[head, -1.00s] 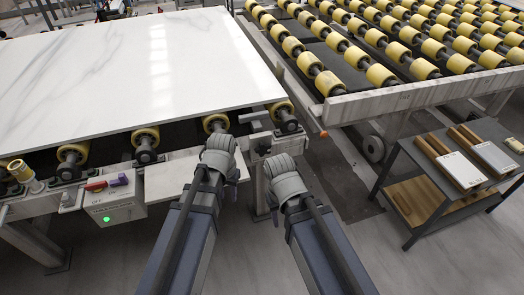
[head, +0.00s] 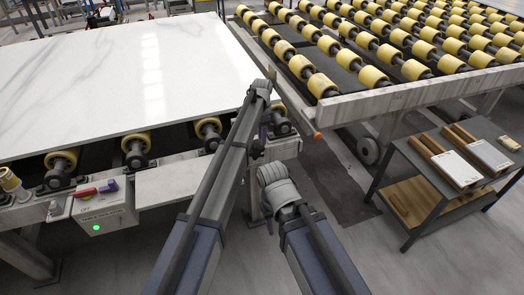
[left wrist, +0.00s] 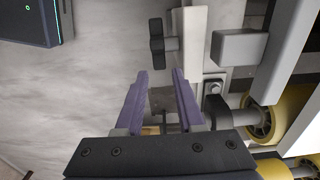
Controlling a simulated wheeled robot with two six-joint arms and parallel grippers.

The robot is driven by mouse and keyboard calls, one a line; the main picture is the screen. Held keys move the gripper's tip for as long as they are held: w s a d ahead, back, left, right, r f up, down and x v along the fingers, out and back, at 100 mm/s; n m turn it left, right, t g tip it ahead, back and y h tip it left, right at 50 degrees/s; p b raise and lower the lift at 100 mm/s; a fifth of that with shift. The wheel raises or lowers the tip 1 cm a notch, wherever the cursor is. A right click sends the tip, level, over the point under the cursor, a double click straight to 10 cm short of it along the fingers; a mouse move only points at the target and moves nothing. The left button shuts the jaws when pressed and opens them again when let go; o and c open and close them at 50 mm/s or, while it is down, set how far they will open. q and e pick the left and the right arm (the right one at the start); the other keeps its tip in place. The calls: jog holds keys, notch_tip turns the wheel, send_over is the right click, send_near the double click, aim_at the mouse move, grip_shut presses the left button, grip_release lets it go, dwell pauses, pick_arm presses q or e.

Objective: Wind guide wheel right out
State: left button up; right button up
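In the left wrist view a dark knob-like wheel (left wrist: 157,37), seen nearly edge-on, sits on a short shaft at the pale frame post. I take it for the guide wheel. A grey block (left wrist: 238,46) is to its right. My left gripper (left wrist: 160,76) is open and empty, its purple fingers pointing at the wheel with a gap before it. In the head view my left gripper (head: 264,130) is at the slab table's front right corner, and my arm hides the wheel. My right wrist (head: 276,185) is below and right of it; its fingers are hidden.
A white marble slab (head: 130,70) lies on yellow rollers. A switch box (head: 103,210) with a green light is at the front left. A second roller table (head: 400,92) is behind right. A dark cart (head: 440,170) stands right. Floor between is clear.

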aim_at(262, 146)
pick_arm(q)
jog(key=shift+f, duration=0.15)
notch_tip(262, 146, down, 8)
jog(key=b, duration=0.8)
jog(key=shift+r, duration=0.2)
grip_shut()
